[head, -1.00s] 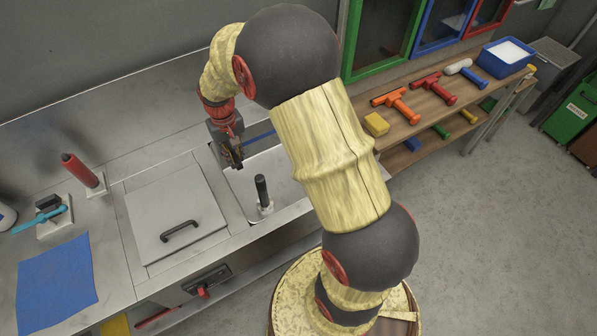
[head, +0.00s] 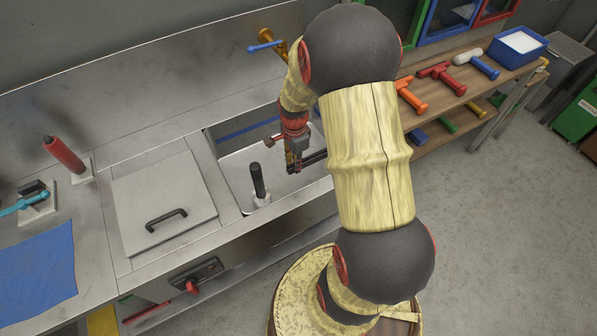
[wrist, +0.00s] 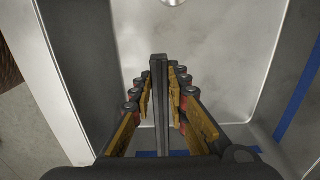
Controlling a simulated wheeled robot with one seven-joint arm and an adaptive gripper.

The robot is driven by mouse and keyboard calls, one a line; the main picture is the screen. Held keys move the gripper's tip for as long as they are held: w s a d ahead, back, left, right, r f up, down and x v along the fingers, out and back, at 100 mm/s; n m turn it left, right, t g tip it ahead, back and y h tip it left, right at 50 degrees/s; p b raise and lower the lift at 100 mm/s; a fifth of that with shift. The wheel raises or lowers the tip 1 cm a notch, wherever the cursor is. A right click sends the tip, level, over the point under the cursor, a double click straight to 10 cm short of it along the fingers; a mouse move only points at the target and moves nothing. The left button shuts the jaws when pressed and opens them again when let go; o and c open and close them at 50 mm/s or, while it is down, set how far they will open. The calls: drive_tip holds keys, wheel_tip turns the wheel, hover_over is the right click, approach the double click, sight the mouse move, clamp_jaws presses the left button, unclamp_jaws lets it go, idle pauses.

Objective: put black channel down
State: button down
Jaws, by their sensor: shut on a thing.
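The black channel (head: 314,158) is a dark straight bar held in my gripper (head: 294,163), over the right part of the sink basin (head: 232,182). In the wrist view the channel (wrist: 159,85) stands between the two rows of yellow-padded fingers, which are closed on it from both sides. Its end extends past the fingertips, with the pale basin floor (wrist: 205,80) beyond it. I cannot tell exactly how high it is above the basin floor.
A black-handled upright tool (head: 257,182) stands in the front left of the basin. A metal lid (head: 160,205) lies to the left. A brass tap with a blue lever (head: 270,45) is behind. A wooden shelf (head: 440,108) with coloured tools is at right.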

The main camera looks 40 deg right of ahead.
sight(295, 189)
wheel_tip(295, 189, down, 13)
drive_tip(key=b, duration=0.5)
drive_tip(key=shift+f, duration=0.15)
drive_tip(key=shift+f, duration=0.1)
drive_tip(key=c, duration=1.8)
unclamp_jaws()
drive_tip(key=shift+o, duration=0.3)
